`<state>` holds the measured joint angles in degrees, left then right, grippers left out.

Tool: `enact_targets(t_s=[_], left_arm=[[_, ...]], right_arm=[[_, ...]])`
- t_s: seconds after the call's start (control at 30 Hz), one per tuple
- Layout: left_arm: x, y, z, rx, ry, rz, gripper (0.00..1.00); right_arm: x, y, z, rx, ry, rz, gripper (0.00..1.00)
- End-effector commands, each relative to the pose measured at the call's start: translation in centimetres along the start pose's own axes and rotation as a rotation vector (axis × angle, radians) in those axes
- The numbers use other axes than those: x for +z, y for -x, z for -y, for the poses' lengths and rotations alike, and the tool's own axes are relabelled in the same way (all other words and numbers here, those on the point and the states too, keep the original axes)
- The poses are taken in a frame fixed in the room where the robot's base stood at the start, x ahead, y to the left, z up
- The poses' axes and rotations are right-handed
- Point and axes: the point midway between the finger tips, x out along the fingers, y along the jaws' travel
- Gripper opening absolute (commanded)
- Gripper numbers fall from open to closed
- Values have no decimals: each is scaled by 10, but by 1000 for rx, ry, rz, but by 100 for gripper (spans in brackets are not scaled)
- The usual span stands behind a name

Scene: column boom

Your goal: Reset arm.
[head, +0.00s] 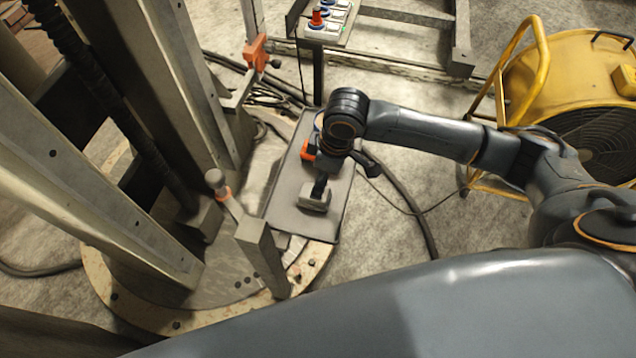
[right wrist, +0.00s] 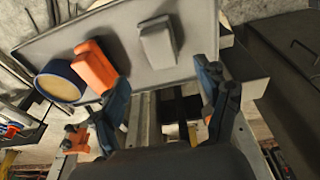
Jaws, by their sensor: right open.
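My right arm reaches in from the right in the head view. Its gripper (head: 346,178) points down over a grey tray (head: 282,215), with its fingers apart and nothing between them. In the right wrist view the open gripper (right wrist: 163,82) is below the tray (right wrist: 105,30) in the picture. A grey block (right wrist: 157,42) on the tray shows between and beyond the fingertips. An orange block (right wrist: 92,67) and a blue-rimmed roll (right wrist: 60,84) are left of the grey block. In the head view the arm partly hides the orange block (head: 307,150). My left gripper is not in view.
A steel column with a screw (head: 105,95) on a round base (head: 125,300) stands at the left. A yellow fan (head: 570,80) stands right, near my arm. A button panel (head: 328,22) is at the back. Cables (head: 405,205) cross the concrete floor.

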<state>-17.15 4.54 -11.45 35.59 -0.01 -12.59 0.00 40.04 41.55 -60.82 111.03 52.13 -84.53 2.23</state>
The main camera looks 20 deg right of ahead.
Motion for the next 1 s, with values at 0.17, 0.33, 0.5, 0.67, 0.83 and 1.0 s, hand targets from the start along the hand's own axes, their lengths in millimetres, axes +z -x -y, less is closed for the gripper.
enact_targets(t_s=[0.17,0.33,0.5,0.67,0.83,1.0], left_arm=[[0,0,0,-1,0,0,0],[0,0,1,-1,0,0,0],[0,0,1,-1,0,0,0],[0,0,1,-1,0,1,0],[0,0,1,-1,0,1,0],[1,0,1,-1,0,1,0]], right_arm=[[0,17,0,-1,1,0,75],[0,20,0,-1,1,1,75],[0,20,0,-1,1,1,75],[0,19,0,-1,0,1,75],[-2,17,6,-6,4,-7,75],[-16,8,44,-31,6,-88,75]])
